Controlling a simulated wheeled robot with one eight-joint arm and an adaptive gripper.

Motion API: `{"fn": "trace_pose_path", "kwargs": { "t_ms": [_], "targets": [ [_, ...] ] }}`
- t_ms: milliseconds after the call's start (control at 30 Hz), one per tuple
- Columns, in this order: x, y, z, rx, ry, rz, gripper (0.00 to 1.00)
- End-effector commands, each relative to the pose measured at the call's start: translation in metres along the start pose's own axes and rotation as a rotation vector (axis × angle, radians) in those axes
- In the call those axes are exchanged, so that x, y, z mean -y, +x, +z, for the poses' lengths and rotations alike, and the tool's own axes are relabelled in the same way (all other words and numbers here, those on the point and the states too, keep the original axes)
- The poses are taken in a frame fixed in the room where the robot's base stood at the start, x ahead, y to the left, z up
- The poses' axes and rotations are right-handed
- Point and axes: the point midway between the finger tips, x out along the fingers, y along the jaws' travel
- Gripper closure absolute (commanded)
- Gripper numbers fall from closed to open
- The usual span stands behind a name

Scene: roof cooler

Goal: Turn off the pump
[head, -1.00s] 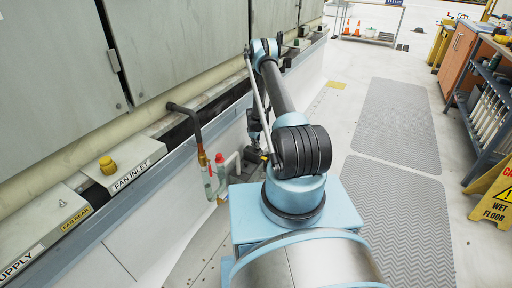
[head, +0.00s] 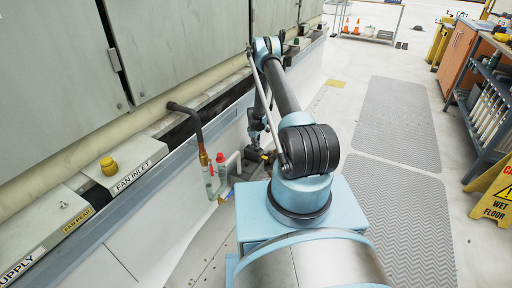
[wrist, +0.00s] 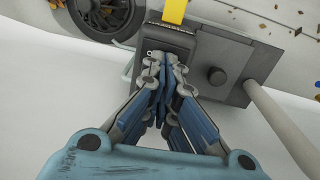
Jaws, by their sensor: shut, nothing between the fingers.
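In the wrist view, a dark grey box-shaped unit (wrist: 235,62), which looks like the pump, sits ahead of my gripper (wrist: 163,62). A darker black housing on its left part has a bright yellow piece (wrist: 174,10) rising at its top. A round black knob (wrist: 217,76) stands out on the grey face, right of my fingertips. My gripper is shut and empty, its tips over or against the black housing; I cannot tell if they touch. The fingers hide part of the housing, and no clear switch position shows. In the head view, the dark unit (head: 259,160) is small beside my arm.
A black round wheel or fan (wrist: 103,12) is left of the unit, and a pale pipe (wrist: 284,130) runs at right. In the head view, a pipe with a red-topped valve (head: 220,160) stands beside it.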

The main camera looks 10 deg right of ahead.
Motion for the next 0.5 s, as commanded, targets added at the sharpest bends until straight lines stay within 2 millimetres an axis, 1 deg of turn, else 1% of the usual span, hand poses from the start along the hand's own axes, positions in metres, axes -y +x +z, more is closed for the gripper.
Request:
{"fn": "trace_pose_path", "kwargs": {
  "t_ms": [300,367,500],
  "targets": [
    [0.000,-0.002,0.000,0.000,0.000,0.000,1.00],
    [-0.001,-0.005,0.000,0.000,0.000,0.000,1.00],
    [-0.003,-0.020,0.000,0.000,-0.001,0.000,1.00]
  ]
}}
